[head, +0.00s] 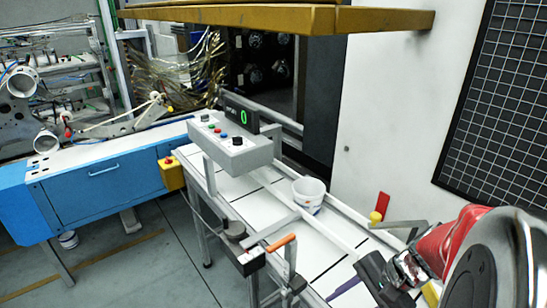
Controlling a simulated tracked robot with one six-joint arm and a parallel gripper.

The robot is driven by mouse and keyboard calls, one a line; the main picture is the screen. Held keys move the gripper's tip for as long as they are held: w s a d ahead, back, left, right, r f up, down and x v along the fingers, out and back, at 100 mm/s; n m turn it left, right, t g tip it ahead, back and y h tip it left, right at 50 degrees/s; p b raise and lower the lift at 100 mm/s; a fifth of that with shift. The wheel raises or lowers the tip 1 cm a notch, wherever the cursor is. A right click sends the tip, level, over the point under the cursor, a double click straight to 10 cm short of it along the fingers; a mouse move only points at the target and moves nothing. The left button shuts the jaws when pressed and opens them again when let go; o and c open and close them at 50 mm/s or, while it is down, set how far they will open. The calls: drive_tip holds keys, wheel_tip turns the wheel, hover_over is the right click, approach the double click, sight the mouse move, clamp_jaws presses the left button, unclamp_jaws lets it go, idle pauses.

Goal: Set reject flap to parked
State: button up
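A lever with an orange handle (281,243) sits on a dark bracket at the near edge of the white conveyor (240,187). A pale bar (275,229) reaches from beside it out over the belt. No label shows which part is the reject flap or its parked position. A red upright plate (382,203) with a yellow knob (375,217) stands at the far rail. My gripper (366,282) is at the lower right, over the conveyor's right part and apart from the orange handle. Its fingers are small and partly hidden, so their opening is unclear.
A grey control box (230,147) with buttons and a display reading green 0 (243,117) overhangs the conveyor. A yellow beam (280,18) crosses above. A blue cabinet (105,180) stands at left. Floor at lower left is open.

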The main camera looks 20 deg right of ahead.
drive_tip(key=w+d+r+m+t+h, duration=0.1)
drive_tip(key=w+d+r+m+t, duration=0.2)
drive_tip(key=d+m+t, duration=0.4)
drive_tip(key=w+d+r+m+t+h, duration=0.2)
drive_tip(key=w+d+r+m+t, duration=0.2)
drive_tip(key=d+m+t, duration=0.3)
drive_tip(key=d+m, duration=0.5)
drive_tip(key=m, duration=0.1)
drive_tip(key=shift+w+d+t+h, duration=0.15)
drive_tip(key=shift+d+t+h, duration=0.15)
drive_tip(key=shift+d+t, duration=0.1)
drive_tip(key=w+a, duration=0.1)
drive_tip(key=w, duration=1.2)
drive_tip(key=shift+w+a, duration=0.3)
drive_tip(key=shift+w, duration=0.1)
drive_tip(key=shift+c, duration=0.5)
clamp_jaws()
